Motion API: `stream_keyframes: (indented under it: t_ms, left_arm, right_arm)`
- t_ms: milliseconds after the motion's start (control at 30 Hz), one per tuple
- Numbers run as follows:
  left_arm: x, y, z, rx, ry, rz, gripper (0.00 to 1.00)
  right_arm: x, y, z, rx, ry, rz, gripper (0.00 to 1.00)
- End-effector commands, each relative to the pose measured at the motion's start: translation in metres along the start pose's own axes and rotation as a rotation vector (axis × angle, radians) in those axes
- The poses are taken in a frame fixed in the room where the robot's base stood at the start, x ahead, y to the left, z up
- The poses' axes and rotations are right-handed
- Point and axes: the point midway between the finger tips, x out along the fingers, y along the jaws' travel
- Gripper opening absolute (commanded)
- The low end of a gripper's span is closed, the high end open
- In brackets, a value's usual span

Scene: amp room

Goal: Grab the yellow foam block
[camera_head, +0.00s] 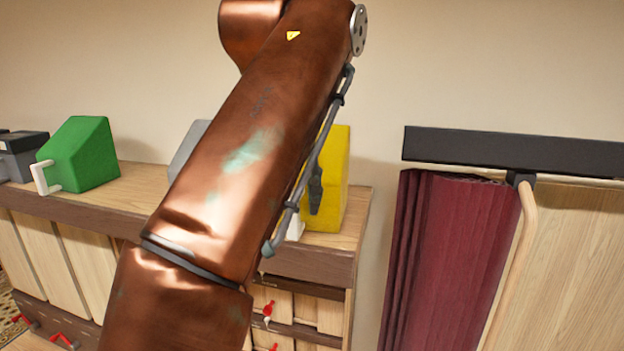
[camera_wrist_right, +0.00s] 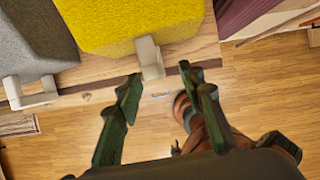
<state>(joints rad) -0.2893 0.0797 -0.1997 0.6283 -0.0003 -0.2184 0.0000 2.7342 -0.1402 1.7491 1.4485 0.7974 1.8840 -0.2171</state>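The yellow foam block (camera_head: 334,170) stands on the wooden shelf top in the head view, its left part hidden behind my copper-coloured arm. In the right wrist view the yellow block (camera_wrist_right: 140,20) fills the top middle, with a white handle (camera_wrist_right: 149,55) on its near face. My right gripper (camera_wrist_right: 161,76) is open, its two dark green fingers apart. The handle's near end is at the gap between the fingertips, and I see no grip on it. In the head view a dark finger-like part shows against the block; the rest is hidden. My left gripper is not in view.
A green block (camera_head: 80,155) with a white handle and a grey block (camera_head: 188,150) share the shelf (camera_head: 130,193). The grey block (camera_wrist_right: 35,45) is close left of the yellow one. A dark red curtain (camera_head: 450,250) hangs at right. Wooden floor (camera_wrist_right: 60,140) lies below.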

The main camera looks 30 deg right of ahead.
Motion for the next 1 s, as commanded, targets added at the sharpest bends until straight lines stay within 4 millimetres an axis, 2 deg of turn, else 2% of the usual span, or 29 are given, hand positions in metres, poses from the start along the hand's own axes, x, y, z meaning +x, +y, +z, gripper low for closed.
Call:
stream_keyframes:
  t_ms: [100, 200, 400, 667, 1000]
  left_arm:
    - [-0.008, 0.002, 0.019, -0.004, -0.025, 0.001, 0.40]
    - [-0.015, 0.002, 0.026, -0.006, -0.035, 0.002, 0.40]
    - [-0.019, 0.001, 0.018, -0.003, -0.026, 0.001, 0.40]
    - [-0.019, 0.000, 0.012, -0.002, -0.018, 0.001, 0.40]
    - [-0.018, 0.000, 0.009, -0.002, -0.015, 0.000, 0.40]
  right_arm:
    - [0.013, 0.001, -0.002, -0.002, 0.005, -0.002, 0.36]
    - [0.025, 0.001, -0.003, -0.001, 0.004, -0.002, 0.36]
    - [0.046, 0.000, -0.004, 0.000, 0.002, -0.003, 0.36]
    - [0.050, 0.000, -0.004, 0.000, 0.001, -0.004, 0.36]
    - [0.049, -0.001, -0.003, 0.001, 0.001, -0.004, 0.13]
